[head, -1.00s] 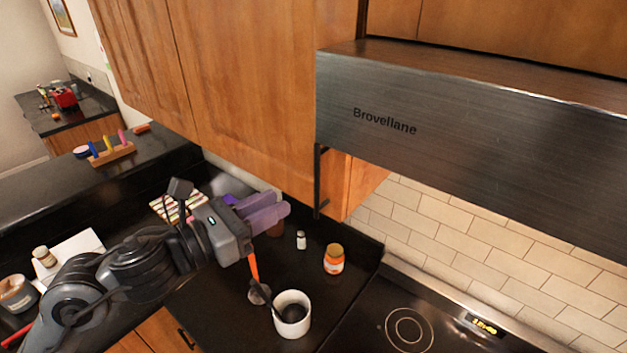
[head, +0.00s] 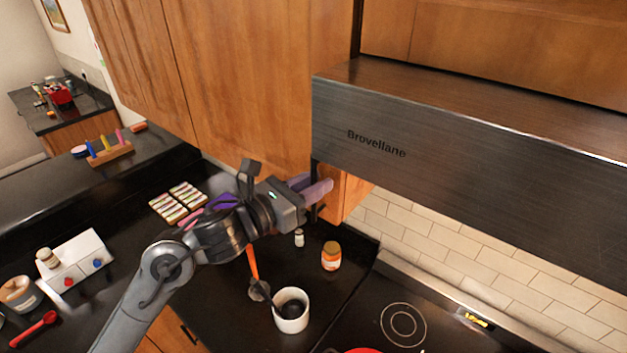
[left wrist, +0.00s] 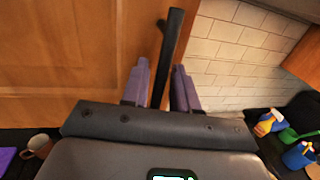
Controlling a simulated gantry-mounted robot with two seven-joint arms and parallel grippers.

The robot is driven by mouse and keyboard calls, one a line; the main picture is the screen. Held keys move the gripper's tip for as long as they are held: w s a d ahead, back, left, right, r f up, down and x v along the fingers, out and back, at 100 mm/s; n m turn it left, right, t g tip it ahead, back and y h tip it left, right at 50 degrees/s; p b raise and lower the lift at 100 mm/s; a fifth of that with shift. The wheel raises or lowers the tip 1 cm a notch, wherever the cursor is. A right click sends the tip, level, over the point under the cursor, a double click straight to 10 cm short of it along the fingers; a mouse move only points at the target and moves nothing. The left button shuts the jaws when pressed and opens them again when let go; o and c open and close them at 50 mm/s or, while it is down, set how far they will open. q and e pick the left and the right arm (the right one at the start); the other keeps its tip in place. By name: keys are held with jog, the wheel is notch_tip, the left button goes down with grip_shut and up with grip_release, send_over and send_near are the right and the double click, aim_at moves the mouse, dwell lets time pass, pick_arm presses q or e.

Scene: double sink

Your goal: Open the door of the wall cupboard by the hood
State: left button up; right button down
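The wooden wall cupboard door (head: 240,90) hangs left of the hood and looks closed. Its black bar handle (left wrist: 174,45) is upright near the door's edge. In the head view the handle is mostly hidden behind my left gripper (head: 318,187). In the left wrist view, the purple fingers of my left gripper (left wrist: 161,82) are apart, one on each side of the handle's lower part. A gap shows beside the handle, so the fingers are not closed on it. My right gripper is in neither view.
The steel hood (head: 450,150) is close to the right of my left gripper. Below on the counter stand a white mug (head: 291,318), an orange-lidded jar (head: 331,256) and a small white bottle (head: 299,238). The cooktop (head: 390,315) lies right of them.

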pick_arm(q)
grip_shut()
dwell(0.4)
